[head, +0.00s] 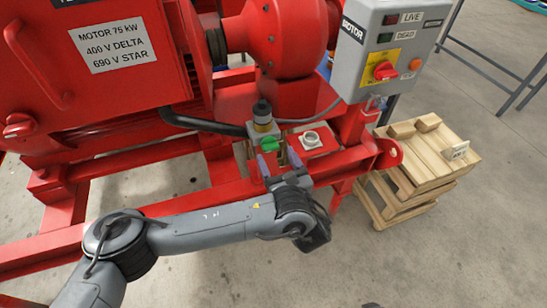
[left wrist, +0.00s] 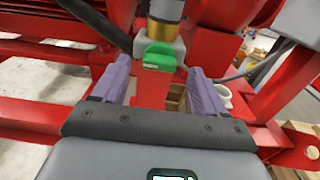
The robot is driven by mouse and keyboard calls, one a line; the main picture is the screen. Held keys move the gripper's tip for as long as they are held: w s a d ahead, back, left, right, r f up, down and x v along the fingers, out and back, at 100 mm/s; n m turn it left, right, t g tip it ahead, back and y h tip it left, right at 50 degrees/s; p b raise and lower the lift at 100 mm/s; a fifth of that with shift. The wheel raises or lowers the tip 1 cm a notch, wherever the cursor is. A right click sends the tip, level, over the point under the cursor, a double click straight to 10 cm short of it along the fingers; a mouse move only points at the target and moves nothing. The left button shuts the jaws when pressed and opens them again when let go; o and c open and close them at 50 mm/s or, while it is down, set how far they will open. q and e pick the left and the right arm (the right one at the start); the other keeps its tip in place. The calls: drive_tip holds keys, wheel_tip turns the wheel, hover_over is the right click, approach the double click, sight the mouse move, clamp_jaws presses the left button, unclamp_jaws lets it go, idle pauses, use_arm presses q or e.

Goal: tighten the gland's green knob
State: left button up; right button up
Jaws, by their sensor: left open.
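The green knob (head: 269,144) is on the front of a small grey box below the brass and black gland (head: 262,116) on the red skid. In the left wrist view the green knob (left wrist: 158,56) shows near the middle, under the brass collar (left wrist: 163,28). My left gripper (head: 277,160) is open just in front of the knob. In the left wrist view its two purple fingers (left wrist: 160,85) stand on either side of the knob, apart from it, with visible gaps. My right gripper is not in view.
A grey control box (head: 385,50) with a red switch stands at upper right. A white ring-shaped fitting (head: 310,139) sits right of the gland. A black cable (head: 200,123) runs in from the left. Wooden pallets (head: 430,160) with blocks stand at right on open floor.

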sight(272, 149)
use_arm(q)
drive_tip(key=shift+b+x, duration=0.55)
drive_tip(key=shift+x, duration=1.05)
